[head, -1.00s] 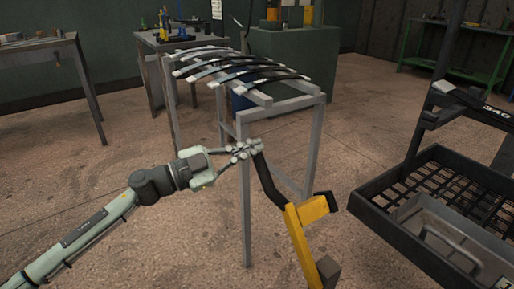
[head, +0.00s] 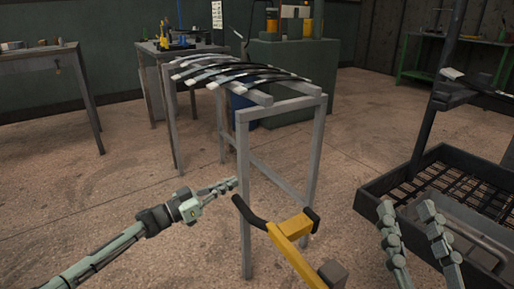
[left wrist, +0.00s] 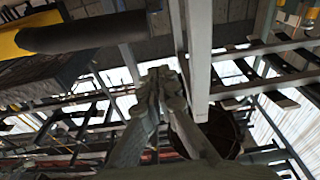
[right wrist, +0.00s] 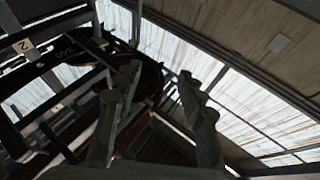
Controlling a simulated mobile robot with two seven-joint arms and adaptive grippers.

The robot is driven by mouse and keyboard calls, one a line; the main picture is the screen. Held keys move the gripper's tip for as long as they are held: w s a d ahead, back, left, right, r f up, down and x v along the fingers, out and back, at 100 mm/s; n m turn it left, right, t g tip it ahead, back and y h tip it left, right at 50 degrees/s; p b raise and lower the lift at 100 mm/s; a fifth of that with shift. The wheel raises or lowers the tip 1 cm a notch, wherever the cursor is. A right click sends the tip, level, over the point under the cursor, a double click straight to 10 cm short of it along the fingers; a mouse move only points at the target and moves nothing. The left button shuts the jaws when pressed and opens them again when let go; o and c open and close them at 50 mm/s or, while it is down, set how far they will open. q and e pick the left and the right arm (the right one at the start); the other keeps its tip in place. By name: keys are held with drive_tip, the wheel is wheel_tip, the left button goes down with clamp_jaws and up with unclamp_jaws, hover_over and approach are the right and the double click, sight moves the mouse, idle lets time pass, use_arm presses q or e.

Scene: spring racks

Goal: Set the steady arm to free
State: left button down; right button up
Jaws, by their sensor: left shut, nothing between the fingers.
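A yellow arm (head: 290,249) with a bent black handle (head: 250,214), which I take for the steady arm, stands at the lower middle of the head view. The handle leans to the upper left. My left gripper (head: 233,184) is shut and empty, just above and left of the handle's end, apart from it. In the left wrist view the shut fingertips (left wrist: 160,76) show below the black handle (left wrist: 85,34). My right gripper (head: 407,207) is open and empty, right of the yellow arm. Its spread fingers (right wrist: 160,75) also show in the right wrist view.
A grey metal stand (head: 243,150) bearing several dark leaf springs (head: 240,72) is right behind the yellow arm. A black mesh-floored tray (head: 375,193) with a grey bin (head: 490,222) is at the right. Workbenches (head: 60,58) stand behind. Floor at the left is clear.

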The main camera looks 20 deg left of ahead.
sight(232, 195)
use_arm(q)
drive_tip(key=shift+n, duration=0.8)
drive_tip(key=f, duration=0.1)
drive_tip(key=f+b, duration=0.1)
drive_tip(key=f, duration=0.2)
drive_tip(key=shift+w+a+f, duration=0.2)
drive_tip(key=shift+a, duration=0.1)
use_arm(e)
drive_tip(key=r+t, duration=0.1)
drive_tip(key=s+d+r+t, duration=0.1)
drive_tip(key=r+t, duration=0.1)
drive_tip(key=shift+s+d+r+y, duration=0.2)
drive_tip(key=shift+s+d+y, duration=0.05)
drive_tip(key=shift+s+y, duration=0.1)
use_arm(q)
drive_tip(key=shift+f, duration=0.15)
wheel_tip(232, 195, up, 5)
drive_tip(key=p, duration=0.4)
drive_tip(key=v, duration=0.9)
drive_tip(key=shift+a, duration=0.2)
use_arm(e)
drive_tip(key=w+d+f+g+h, duration=0.1)
drive_tip(key=f+g, duration=0.3)
drive_tip(key=f, duration=0.4)
drive_tip(key=w+d+f+g+h, duration=0.1)
drive_tip(key=w+f+g+h, duration=0.2)
drive_tip(key=f+g, duration=0.2)
wheel_tip(232, 195, down, 3)
drive_tip(key=shift+h, duration=0.35)
